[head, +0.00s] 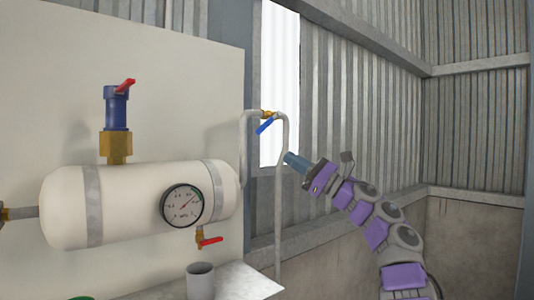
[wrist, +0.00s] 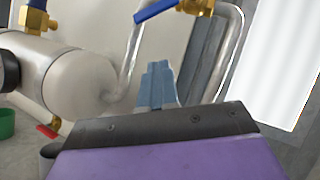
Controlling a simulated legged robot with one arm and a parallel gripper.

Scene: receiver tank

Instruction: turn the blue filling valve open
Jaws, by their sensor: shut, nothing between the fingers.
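The blue filling valve handle (head: 265,126) sits on a brass valve body (head: 267,114) at the top of the bent grey pipe, right of the white tank. In the head view the handle slants down to the left from the brass body. The wrist view shows the blue handle (wrist: 155,11) at the top, above my fingers, with the brass body (wrist: 196,6) at its right. My gripper (head: 288,158) is shut and empty, below and right of the handle in the head view, and apart from it. Its blue-grey fingers (wrist: 158,84) point up toward the pipe in the wrist view.
A grey cup (head: 201,282) stands below. The pipe (head: 279,210) runs down near my gripper.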

